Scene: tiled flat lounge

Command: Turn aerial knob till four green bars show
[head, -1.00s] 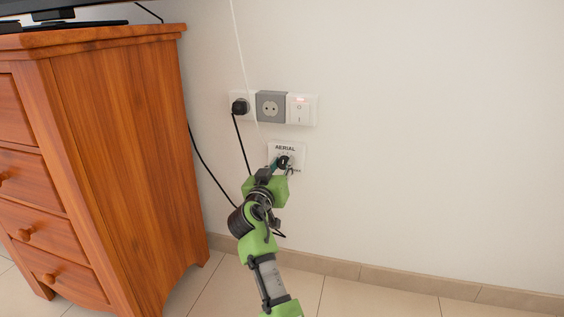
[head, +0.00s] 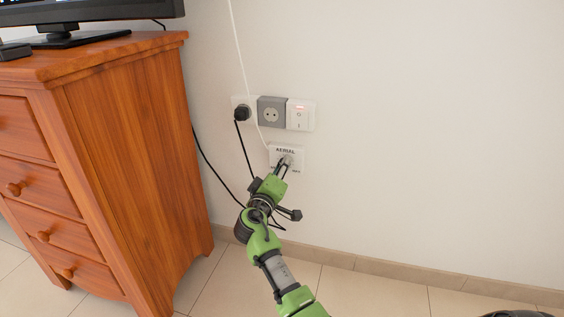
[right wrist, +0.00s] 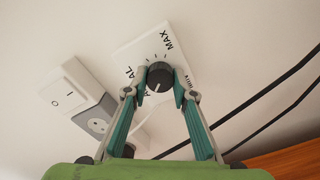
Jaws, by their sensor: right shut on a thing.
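The aerial knob (right wrist: 160,76) is round and black with a pale pointer line. It sits on a white wall plate (right wrist: 135,52) marked AERIAL, with tick marks and MAX and MIN lettering, turned in the right wrist view. In the head view, the plate (head: 298,152) is low on the wall, right of the wooden cabinet. My right gripper (right wrist: 160,96) is shut on the knob, a fingertip on each side. In the head view this gripper (head: 283,167) hides much of the knob. The TV (head: 100,12) shows only its lower edge; no bars are visible. My left gripper is out of view.
A black cable (head: 206,160) hangs beside the cabinet (head: 130,150). The wall to the right is clear.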

